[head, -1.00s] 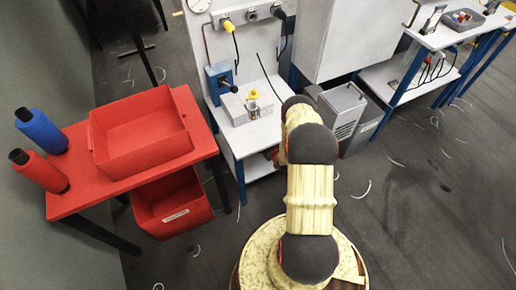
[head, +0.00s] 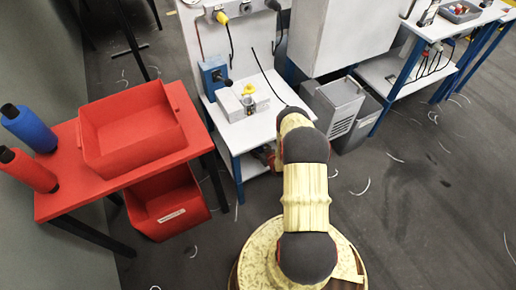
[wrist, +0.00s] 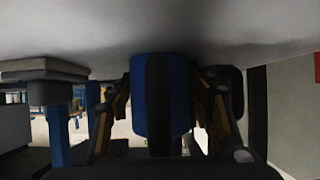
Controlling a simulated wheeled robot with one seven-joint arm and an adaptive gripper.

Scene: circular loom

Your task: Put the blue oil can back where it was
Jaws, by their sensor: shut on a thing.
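The blue oil can (wrist: 139,95), with a broad black band down its middle, fills the centre of the wrist view. My gripper (wrist: 160,112) is shut on it, one finger on each side. The can's ends are not clear in this dark view. In the head view my arm hides most of the gripper and the can. The arm's far end is low beside the white bench (head: 240,133), near its lower shelf.
A pale surface (wrist: 210,25) spans the top of the wrist view. A grey box (head: 333,108) stands right of the bench. A red table (head: 60,190) at left bears a red bin (head: 130,150), a blue spool (head: 30,130) and a red spool (head: 28,170). Floor is open at right.

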